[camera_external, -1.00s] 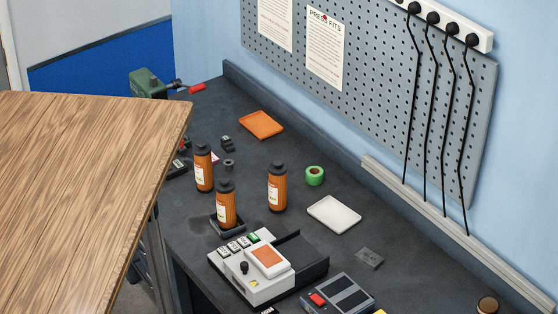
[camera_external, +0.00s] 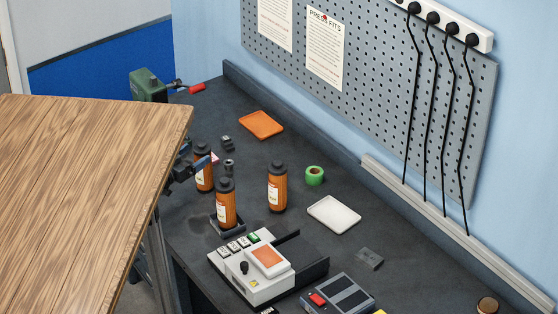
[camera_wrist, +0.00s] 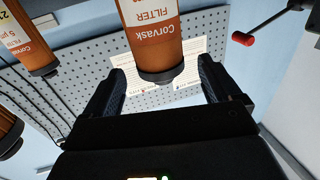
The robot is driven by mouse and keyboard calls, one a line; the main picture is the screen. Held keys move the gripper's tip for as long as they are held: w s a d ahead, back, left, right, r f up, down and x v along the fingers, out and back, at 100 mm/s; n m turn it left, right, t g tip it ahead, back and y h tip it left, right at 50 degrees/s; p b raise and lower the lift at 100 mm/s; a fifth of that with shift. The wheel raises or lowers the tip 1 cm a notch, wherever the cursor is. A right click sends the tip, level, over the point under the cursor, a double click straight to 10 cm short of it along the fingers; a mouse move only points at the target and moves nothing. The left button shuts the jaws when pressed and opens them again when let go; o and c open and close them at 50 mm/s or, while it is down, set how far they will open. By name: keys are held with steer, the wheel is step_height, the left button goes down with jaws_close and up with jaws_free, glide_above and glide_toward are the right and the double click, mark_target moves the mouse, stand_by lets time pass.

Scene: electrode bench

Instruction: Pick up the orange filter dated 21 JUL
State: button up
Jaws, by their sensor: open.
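Three orange filter bottles with black caps stand on the dark bench: a far-left one (camera_external: 204,178), a front one (camera_external: 226,208) on a black holder, and a right one (camera_external: 277,187). My gripper (camera_external: 195,162) is open at the far-left filter, partly covering it. In the wrist view, my open fingers (camera_wrist: 157,88) have a filter (camera_wrist: 150,35) marked Corvask between or just beyond them; contact cannot be told. Its date is not in sight. Another filter (camera_wrist: 30,42) shows at upper left with its date cut off. The wrist picture is upside down.
The wooden table (camera_external: 90,190) borders the bench at left. An orange tray (camera_external: 261,125), green tape roll (camera_external: 315,175), white tray (camera_external: 334,214) and grey-white device (camera_external: 251,268) lie around. A green tool with a red handle (camera_external: 150,85) stands at the back.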

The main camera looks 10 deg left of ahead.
mark_target(206, 149)
steer(key=x, duration=0.2)
steer(key=p+x, duration=0.1)
steer(key=x, duration=0.1)
steer(key=f+x, duration=0.1)
steer(key=x, duration=0.1)
steer(key=shift+r, duration=0.1)
jaws_close()
stand_by(0.7)
